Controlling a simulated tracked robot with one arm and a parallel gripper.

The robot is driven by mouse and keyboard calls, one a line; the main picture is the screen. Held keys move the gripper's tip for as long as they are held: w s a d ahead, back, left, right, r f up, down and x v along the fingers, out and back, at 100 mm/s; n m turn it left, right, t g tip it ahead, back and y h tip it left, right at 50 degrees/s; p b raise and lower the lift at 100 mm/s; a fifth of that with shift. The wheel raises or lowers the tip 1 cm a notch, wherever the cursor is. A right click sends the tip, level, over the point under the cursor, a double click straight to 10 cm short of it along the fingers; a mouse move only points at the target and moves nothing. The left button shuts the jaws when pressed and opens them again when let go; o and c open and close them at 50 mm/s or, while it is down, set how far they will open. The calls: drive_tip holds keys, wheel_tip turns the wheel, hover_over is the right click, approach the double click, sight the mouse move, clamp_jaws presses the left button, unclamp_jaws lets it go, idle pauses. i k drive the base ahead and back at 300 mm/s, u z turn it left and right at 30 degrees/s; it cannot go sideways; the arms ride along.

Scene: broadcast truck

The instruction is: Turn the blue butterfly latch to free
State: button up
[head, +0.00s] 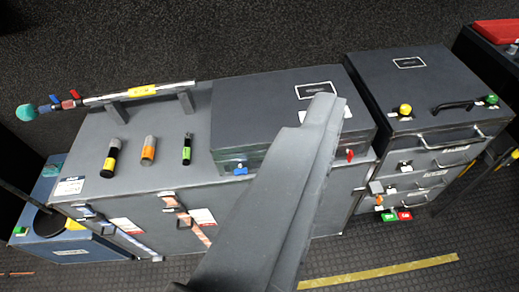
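The blue butterfly latch (241,170) sits low on the front face of a dark grey lidded case (262,98) on the long grey cabinet. It is small, and I cannot tell which way its wings point. A red latch (350,156) sits at the right end of the same front. My gripper (326,102) reaches up from the bottom centre as a grey wedge and covers the case front between the two latches. Its tip overlaps the lid's right part in the picture, to the right of the blue latch. I see nothing held, and its opening is hard to make out.
On the long cabinet (190,105) stand a yellow, an orange and a green-banded cylinder (187,149), left of the case. A rail (138,92) with coloured fittings lies behind them. A drawer unit (425,85) stands to the right. The floor in front has a yellow strip (380,272).

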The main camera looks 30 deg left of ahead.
sight(241, 170)
drive_tip(key=u, duration=1)
drive_tip(key=k, duration=1.15)
drive_tip(key=z, duration=0.65)
drive_tip(key=i, duration=1.05)
drive_tip(key=u, duration=0.05)
